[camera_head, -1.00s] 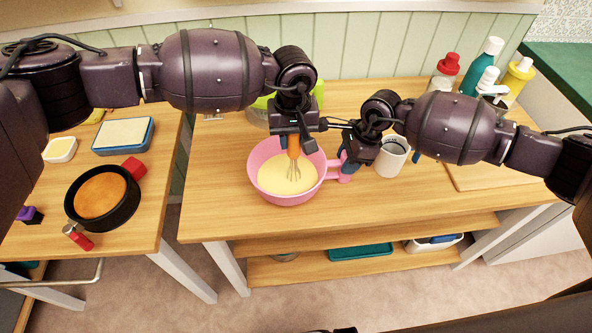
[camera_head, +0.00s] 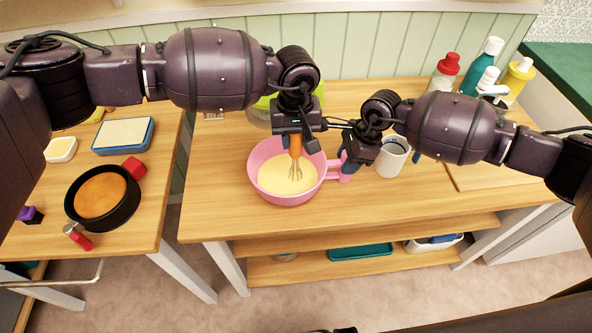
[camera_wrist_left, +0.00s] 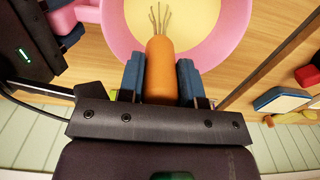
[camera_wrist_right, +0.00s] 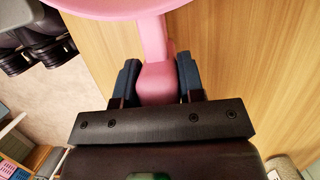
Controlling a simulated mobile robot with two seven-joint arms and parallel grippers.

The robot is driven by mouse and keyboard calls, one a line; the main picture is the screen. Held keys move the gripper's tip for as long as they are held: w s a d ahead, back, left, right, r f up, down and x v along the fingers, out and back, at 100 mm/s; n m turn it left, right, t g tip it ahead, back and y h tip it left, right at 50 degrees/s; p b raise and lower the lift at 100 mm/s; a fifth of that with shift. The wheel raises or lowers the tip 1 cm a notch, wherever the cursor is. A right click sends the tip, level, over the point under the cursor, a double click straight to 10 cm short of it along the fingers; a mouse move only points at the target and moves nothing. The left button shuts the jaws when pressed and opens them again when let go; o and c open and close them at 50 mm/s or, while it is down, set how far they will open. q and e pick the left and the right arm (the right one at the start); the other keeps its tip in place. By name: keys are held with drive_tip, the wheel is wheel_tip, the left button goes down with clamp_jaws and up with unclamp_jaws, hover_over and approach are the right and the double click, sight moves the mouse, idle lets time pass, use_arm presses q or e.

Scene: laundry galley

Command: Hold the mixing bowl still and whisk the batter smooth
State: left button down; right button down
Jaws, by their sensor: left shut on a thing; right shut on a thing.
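The pink mixing bowl (camera_head: 276,196) stands on the wooden table and holds smooth-looking yellow batter (camera_head: 277,178). Its pink handle points right, and the handle also shows in the right wrist view (camera_wrist_right: 155,60). My right gripper (camera_head: 347,165) is shut on that handle. The whisk has an orange handle (camera_wrist_left: 160,70) and thin wires (camera_head: 295,172). My left gripper (camera_head: 296,142) is shut on the whisk handle above the bowl. The whisk is about upright, with its wire end down in the batter; the wire tips are hard to make out.
A white mug (camera_head: 392,157) stands close behind my right gripper. A green-lidded container (camera_head: 258,110) is behind the bowl. Several bottles (camera_head: 470,70) and a cutting board (camera_head: 480,175) are at the right. A cake pan (camera_head: 103,222) is on the left table. The front of the table is clear.

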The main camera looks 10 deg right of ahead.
use_arm(q)
drive_tip(key=shift+d, duration=0.2)
drive_tip(key=a, duration=0.4)
drive_tip(key=shift+a, duration=0.4)
drive_tip(key=shift+d, duration=2.4)
